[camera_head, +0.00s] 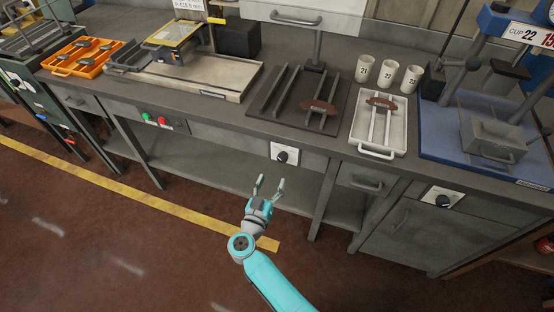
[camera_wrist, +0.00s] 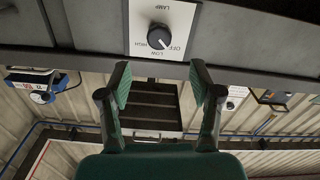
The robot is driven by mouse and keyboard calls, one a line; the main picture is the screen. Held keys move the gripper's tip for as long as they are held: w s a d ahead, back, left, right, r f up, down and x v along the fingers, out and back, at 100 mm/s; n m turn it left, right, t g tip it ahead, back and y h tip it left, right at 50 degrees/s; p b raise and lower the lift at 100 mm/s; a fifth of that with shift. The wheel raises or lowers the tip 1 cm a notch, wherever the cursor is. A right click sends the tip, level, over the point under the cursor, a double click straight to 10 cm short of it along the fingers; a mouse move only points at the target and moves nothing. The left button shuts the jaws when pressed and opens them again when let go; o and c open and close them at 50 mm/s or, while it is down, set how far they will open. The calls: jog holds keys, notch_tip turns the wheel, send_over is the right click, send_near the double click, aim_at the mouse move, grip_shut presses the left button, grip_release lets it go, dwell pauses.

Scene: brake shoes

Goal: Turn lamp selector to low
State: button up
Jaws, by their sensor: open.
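The lamp selector is a round black knob (camera_wrist: 158,37) on a white plate marked LAMP, with OFF, LOW and HIGH around it. A pale mark on the knob seems to point toward OFF, though it is small. In the head view the white plate with a black knob in front of my gripper (camera_head: 281,156) is on the bench's front panel. My gripper (camera_head: 270,183) is open and empty, held just in front of and below that plate. In the wrist view its two fingertips (camera_wrist: 160,78) are spread apart, with the knob beyond them and between their lines, not touched.
A second black knob on a white plate (camera_head: 443,199) is further right. Green and red buttons (camera_head: 154,119) are to the left on the panel. The bench top (camera_head: 225,112) overhangs above, with a lower shelf (camera_head: 215,164) beneath. The floor in front is clear.

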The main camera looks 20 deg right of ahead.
aim_at(281, 160)
jog(key=x, duration=0.9)
jog(key=shift+w+d, duration=0.2)
jog(key=shift+w, duration=0.05)
jog(key=c, duration=1.1)
